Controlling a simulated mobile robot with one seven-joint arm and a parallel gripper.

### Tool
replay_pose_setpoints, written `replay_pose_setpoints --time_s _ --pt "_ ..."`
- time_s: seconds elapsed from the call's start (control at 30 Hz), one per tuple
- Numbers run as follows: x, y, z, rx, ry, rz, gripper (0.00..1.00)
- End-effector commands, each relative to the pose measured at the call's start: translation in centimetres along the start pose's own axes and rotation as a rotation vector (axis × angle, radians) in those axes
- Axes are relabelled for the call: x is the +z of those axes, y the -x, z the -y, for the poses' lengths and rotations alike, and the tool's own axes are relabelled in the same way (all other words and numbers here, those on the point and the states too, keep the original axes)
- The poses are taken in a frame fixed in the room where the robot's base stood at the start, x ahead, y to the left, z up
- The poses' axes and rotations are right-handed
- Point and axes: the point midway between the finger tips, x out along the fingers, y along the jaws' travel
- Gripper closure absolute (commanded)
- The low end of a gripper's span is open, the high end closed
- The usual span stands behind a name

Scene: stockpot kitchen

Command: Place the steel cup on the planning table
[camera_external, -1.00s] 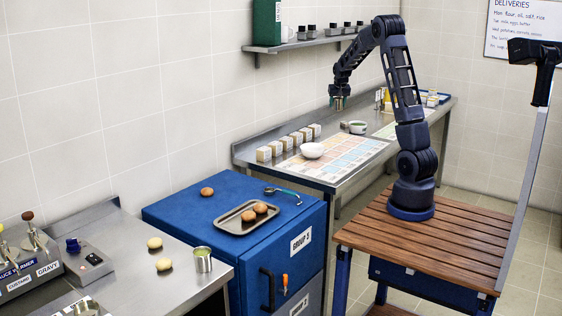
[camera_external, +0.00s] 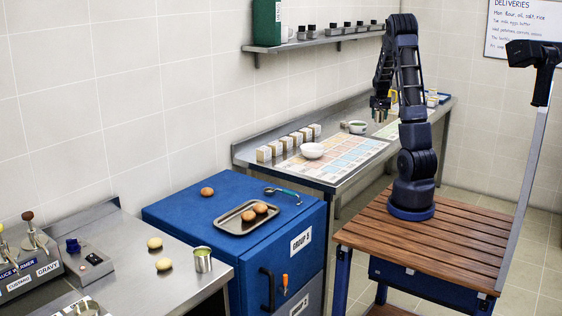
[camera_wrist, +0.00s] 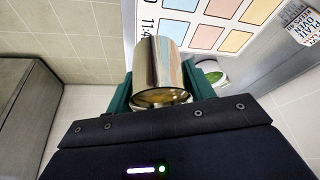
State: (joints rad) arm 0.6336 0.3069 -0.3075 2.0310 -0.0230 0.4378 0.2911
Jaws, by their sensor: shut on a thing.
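The steel cup (camera_wrist: 160,65) is a shiny cylinder between the green fingers of my gripper (camera_wrist: 160,88) in the wrist view. My gripper is shut on it. In the external view, my gripper (camera_external: 380,107) hangs above the right part of the steel table along the wall, apart from its top; the cup is too small there to make out clearly. This table (camera_external: 325,185), seemingly the planning table, bears a coloured chart (camera_external: 348,154). Part of the chart (camera_wrist: 225,40) also shows beyond the cup in the wrist view.
A white bowl (camera_external: 312,150) and several small boxes (camera_external: 289,142) stand on the table. A bowl with green contents (camera_external: 357,127) stands near my gripper. A wall shelf (camera_external: 320,40) is above. The blue cabinet (camera_external: 180,213) carries a tray (camera_external: 235,222). Much of the chart is clear.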

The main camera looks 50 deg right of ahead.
Motion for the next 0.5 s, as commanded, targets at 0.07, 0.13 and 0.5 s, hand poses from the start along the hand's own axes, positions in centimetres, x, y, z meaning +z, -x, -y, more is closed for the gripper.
replay_pose_setpoints --time_s 0.07,0.13,0.5 --pt "0.7 -1.7 -0.1 0.001 0.0 0.003 0.75" --pt "1.3 -3.1 0.0 0.001 0.001 0.003 0.75" --pt "3.9 -9.3 0.0 0.0 0.001 0.001 0.75"
